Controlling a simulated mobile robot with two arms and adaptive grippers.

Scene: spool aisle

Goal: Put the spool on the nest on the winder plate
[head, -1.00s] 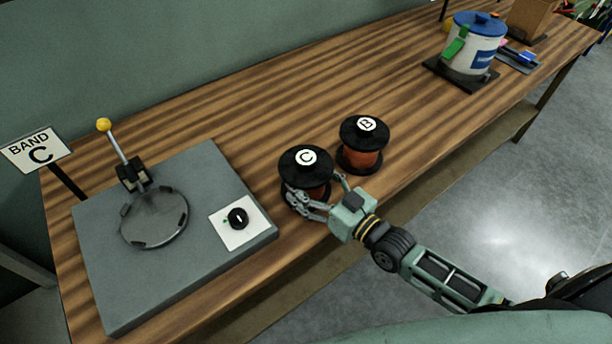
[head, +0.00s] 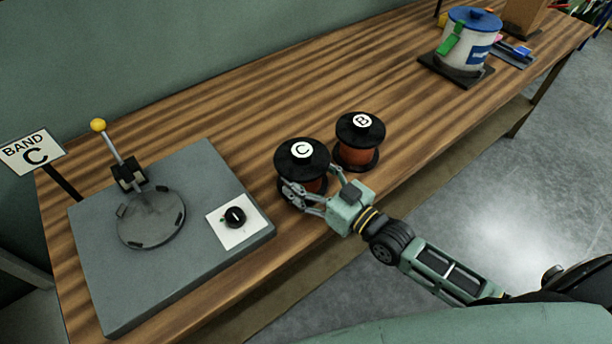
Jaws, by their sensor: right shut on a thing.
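Spool C (head: 301,155), with black flanges, orange-brown winding and a white C label, is upright by the table's front edge, right of the winder plate (head: 110,270). My right gripper (head: 312,190) is shut on spool C from the front right. I cannot tell whether the spool's base touches the table. Spool B (head: 358,140) stands close behind it to the right. The round grey nest (head: 151,220) with dark lugs on its rim sits empty on the grey winder plate. My left gripper is not in view.
A lever with a yellow knob (head: 98,125) stands behind the nest. A black dial (head: 234,217) is on the plate's right side. A BAND C sign (head: 32,151) stands at left. A white pot with a blue lid (head: 472,40) is at the far right. The middle table is clear.

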